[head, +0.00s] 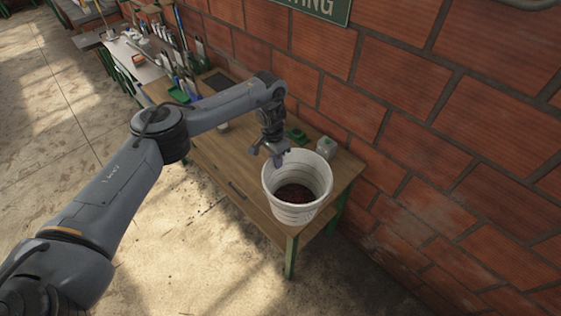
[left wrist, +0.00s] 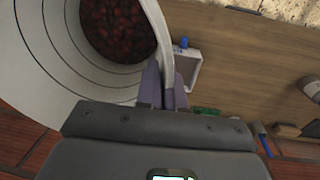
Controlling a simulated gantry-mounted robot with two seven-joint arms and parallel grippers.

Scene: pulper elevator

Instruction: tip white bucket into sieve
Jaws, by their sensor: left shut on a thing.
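The white bucket (head: 320,172) is upright at the right end of the wooden table, with dark red, cherry-like pieces at its bottom. I cannot tell whether its base touches the tabletop. My left gripper (head: 278,160) is at the bucket's left rim. In the left wrist view, the left gripper (left wrist: 164,88) is shut on the rim of the bucket (left wrist: 38,78), one finger on each side of the wall. The red contents (left wrist: 118,28) show inside. I cannot make out a sieve in either view. My right gripper is not in view.
The wooden table (head: 215,158) stands against a brick wall (head: 430,130). A clear jar (head: 326,147) and a green item (head: 296,134) are behind the bucket. A small white tray (left wrist: 187,70) lies beside the gripper. Bottles and tools crowd the far left. The front floor is clear.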

